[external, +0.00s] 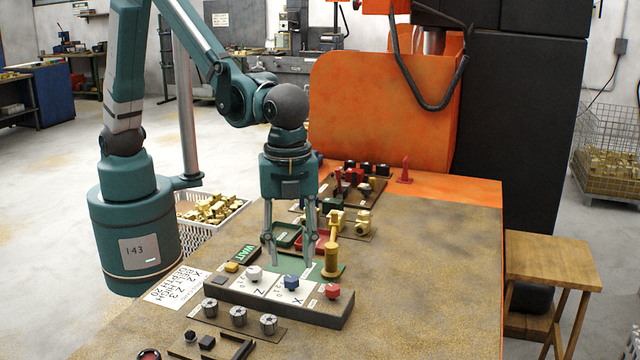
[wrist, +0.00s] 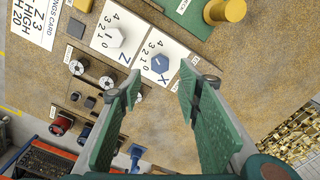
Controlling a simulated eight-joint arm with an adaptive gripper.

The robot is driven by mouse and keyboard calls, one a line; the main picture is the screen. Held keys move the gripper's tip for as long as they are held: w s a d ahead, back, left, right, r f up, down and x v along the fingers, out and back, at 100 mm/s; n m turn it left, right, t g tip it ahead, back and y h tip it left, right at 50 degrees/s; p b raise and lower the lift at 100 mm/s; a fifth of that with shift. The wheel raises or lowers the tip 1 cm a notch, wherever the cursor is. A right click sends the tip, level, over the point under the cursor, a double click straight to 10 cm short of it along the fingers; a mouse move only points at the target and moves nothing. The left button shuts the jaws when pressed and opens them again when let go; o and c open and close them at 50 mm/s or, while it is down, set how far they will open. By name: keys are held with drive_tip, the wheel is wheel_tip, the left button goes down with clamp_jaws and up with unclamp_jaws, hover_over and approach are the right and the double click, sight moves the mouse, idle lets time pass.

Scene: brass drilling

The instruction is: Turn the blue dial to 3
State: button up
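The blue dial (external: 291,282) sits on the sloped panel (external: 275,305) between a white dial (external: 254,272) and a red knob (external: 332,290). In the wrist view the blue dial (wrist: 160,63) lies on a white scale marked X with numbers 0 to 4. A light mark crosses its top; I cannot tell which number it points to. My gripper (external: 287,252) is open and empty, pointing down above and behind the panel. In the wrist view its fingers (wrist: 160,90) are spread wide, and the blue dial shows just beyond the tips, not between them.
The white dial (wrist: 110,38) is beside the blue one on a scale marked Z. A brass piece (external: 332,258) stands close behind the panel, right of my gripper. A settings card (external: 178,288) lies at left. The tabletop at right (external: 420,270) is clear.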

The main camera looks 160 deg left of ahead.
sight(286, 279)
wheel_tip(286, 279, up, 6)
idle(0.4)
idle(0.3)
drive_tip(key=shift+r, duration=0.1)
drive_tip(key=s+d+r+t, duration=0.1)
drive_tip(key=s+d+r, duration=0.25)
drive_tip(key=d, duration=0.25)
drive_tip(key=s+d+r+n+t, duration=0.1)
drive_tip(key=s+d+r, duration=0.25)
drive_tip(key=d, duration=0.25)
drive_tip(key=s+d+r+t, duration=0.1)
drive_tip(key=s+d+r, duration=0.2)
drive_tip(key=s+d, duration=0.25)
drive_tip(key=s+d+f+n+t, duration=0.1)
drive_tip(key=s+d+t, duration=0.3)
drive_tip(key=s+d, duration=0.9)
drive_tip(key=shift+s+f+n, duration=0.15)
drive_tip(key=shift+s+n, duration=0.35)
drive_tip(key=shift+s, duration=0.25)
drive_tip(key=shift+c, duration=0.4)
idle(0.8)
